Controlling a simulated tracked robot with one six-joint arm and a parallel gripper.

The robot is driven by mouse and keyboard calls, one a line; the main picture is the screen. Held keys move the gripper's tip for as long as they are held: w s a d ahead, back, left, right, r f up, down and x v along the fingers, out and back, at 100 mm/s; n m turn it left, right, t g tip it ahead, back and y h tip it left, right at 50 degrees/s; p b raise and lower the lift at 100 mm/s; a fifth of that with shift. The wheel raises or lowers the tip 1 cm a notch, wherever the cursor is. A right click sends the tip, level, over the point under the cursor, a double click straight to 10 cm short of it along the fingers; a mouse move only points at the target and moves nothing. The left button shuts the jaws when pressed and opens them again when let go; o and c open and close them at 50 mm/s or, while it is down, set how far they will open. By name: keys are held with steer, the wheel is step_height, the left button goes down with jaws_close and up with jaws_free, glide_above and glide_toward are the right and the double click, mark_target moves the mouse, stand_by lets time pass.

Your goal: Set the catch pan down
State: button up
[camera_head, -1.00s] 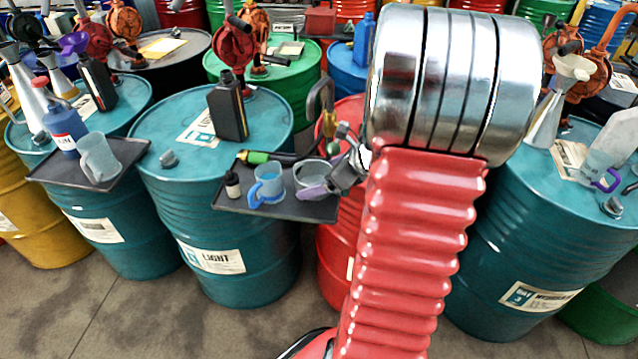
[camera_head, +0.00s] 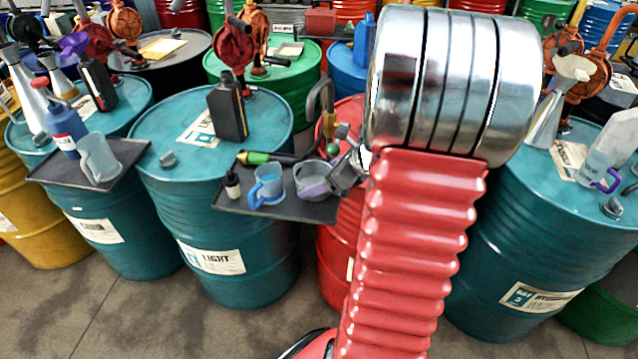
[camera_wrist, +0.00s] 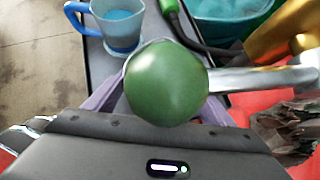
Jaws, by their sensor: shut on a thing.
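The catch pan (camera_head: 307,174) is a small grey round pan at the right end of a dark tray (camera_head: 230,202). My gripper (camera_head: 318,187) comes in from the right, with its purple fingers shut at the pan's side. The pan is over or on the tray; I cannot tell whether its base touches. In the wrist view, a green ball knob (camera_wrist: 166,83) covers the space between the fingers and hides most of the pan.
A blue-handled jug (camera_head: 267,184) stands just left of the pan, also in the wrist view (camera_wrist: 117,25). A green-gripped nozzle (camera_head: 255,157) lies behind. The green knob's metal lever is close to my gripper.

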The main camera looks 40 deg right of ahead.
steer(key=shift+s+r, duration=0.1)
steer(key=shift+r, duration=0.75)
steer(key=s+d, duration=0.2)
steer(key=s, duration=0.6)
steer(key=s+d, duration=0.2)
steer(key=s, duration=0.7)
steer(key=shift+d, duration=0.4)
steer(key=shift+s+f, duration=0.1)
steer(key=shift+s, duration=0.05)
